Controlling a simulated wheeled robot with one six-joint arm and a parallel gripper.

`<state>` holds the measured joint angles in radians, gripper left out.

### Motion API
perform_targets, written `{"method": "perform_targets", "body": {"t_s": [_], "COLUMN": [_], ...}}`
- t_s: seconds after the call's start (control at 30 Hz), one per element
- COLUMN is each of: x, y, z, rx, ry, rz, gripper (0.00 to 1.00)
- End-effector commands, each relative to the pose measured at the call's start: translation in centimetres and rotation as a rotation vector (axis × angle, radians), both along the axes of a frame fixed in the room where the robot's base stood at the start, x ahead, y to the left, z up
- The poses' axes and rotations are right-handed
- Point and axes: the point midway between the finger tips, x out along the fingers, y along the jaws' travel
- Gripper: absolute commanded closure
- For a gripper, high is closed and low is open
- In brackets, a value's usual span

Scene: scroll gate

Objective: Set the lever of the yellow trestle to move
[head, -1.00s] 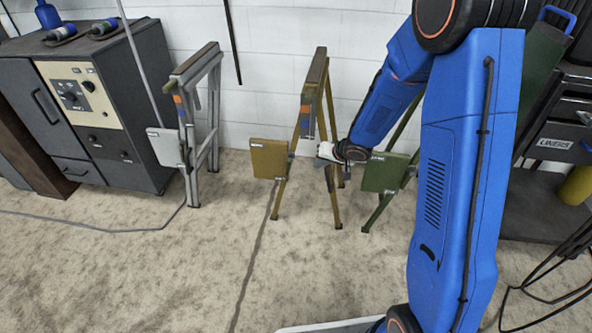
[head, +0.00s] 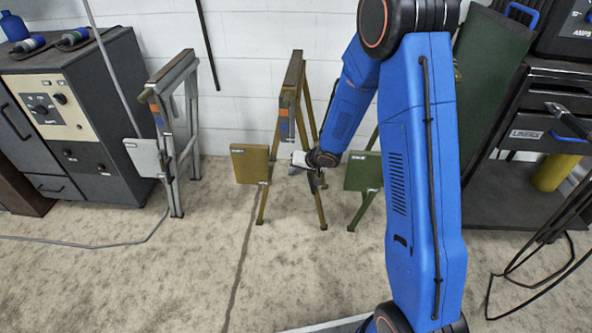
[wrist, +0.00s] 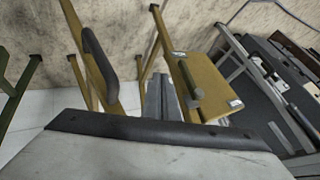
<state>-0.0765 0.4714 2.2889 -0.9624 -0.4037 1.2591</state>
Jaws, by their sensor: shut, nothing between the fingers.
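The yellow trestle (head: 263,205) stands against the wall in the middle of the head view, with a square ochre panel (head: 249,164) on its left side. In the wrist view the panel (wrist: 210,88) shows at an angle, with small pale labels too small to read. A grey lever-like handle (wrist: 187,84) shows on it; its setting cannot be told. My gripper (head: 297,160) is shut and empty, just right of the panel, among the trestle's legs. It appears apart from the panel; contact with the legs cannot be told.
A grey trestle (head: 183,140) with a pale panel stands left, beside a dark cabinet (head: 100,100). A green trestle's panel (head: 362,171) is close on the right, partly behind my arm. A dark cart (head: 525,200) and cables stand far right. The floor in front is open.

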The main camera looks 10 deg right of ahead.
Motion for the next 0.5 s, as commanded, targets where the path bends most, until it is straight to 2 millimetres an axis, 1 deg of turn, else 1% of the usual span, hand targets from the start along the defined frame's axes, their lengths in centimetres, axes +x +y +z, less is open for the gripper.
{"method": "perform_targets", "body": {"t_s": [0.03,0.37,0.5], "x": [0.3,2.9,3.5], "y": [0.3,2.0,3.9], "z": [-0.7,-4.4,-4.0], "rx": [0.0,0.0,-0.001], "ry": [0.002,0.002,-0.001], "rz": [0.001,0.001,0.003], "gripper": [1.0,1.0,1.0]}}
